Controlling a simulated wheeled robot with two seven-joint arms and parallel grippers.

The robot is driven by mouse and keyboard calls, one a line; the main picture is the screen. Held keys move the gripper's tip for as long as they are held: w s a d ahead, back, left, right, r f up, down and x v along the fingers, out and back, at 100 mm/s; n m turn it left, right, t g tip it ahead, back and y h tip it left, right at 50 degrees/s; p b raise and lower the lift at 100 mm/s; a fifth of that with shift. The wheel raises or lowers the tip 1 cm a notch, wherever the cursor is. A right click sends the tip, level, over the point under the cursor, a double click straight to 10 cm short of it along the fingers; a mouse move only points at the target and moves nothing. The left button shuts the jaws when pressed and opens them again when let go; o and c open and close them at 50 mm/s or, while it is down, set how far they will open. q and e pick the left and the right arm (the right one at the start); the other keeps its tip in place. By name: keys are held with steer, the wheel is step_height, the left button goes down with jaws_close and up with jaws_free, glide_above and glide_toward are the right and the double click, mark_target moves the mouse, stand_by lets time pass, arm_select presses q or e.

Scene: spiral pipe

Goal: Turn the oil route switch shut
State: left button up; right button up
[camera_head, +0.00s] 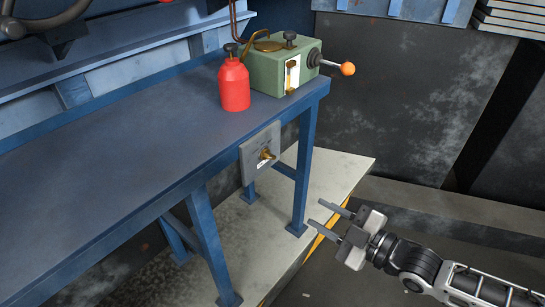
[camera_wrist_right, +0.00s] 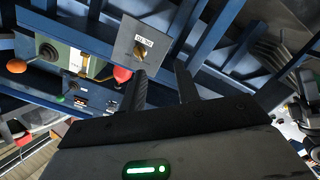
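The oil route switch appears to be the small brass knob (camera_head: 266,154) on a grey square plate (camera_head: 249,166) fixed to the bench's right front side. In the right wrist view the plate (camera_wrist_right: 128,35) carries a small white label and the brass knob (camera_wrist_right: 140,51), just beyond the fingers. I cannot tell the knob's exact setting. My right gripper (camera_head: 316,213) is open and empty, to the right of and below the plate, its fingers pointing toward the bench and apart from the knob. The gap between its fingers (camera_wrist_right: 162,68) is clear in the wrist view. My left gripper is not in view.
A red bottle (camera_head: 234,86) and a green box (camera_head: 270,68) with an orange-tipped lever (camera_head: 347,69) stand on the blue bench (camera_head: 130,135). A blue bench leg (camera_head: 303,170) stands between plate and gripper in the head view. A pale raised floor slab (camera_head: 337,170) lies below.

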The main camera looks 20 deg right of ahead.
step_height(320, 180, up, 3)
steer(key=w+d+n+y, duration=0.1)
steer(key=w+d+n, duration=0.1)
steer(key=d, duration=0.1)
glide_toward(273, 158)
steer(key=shift+n+t, duration=0.3)
steer(key=x, duration=0.9)
steer(key=shift+s+a+f, duration=0.1)
steer(key=shift+a+f, duration=0.05)
steer(key=shift+f, duration=0.05)
steer(key=c, duration=0.6)
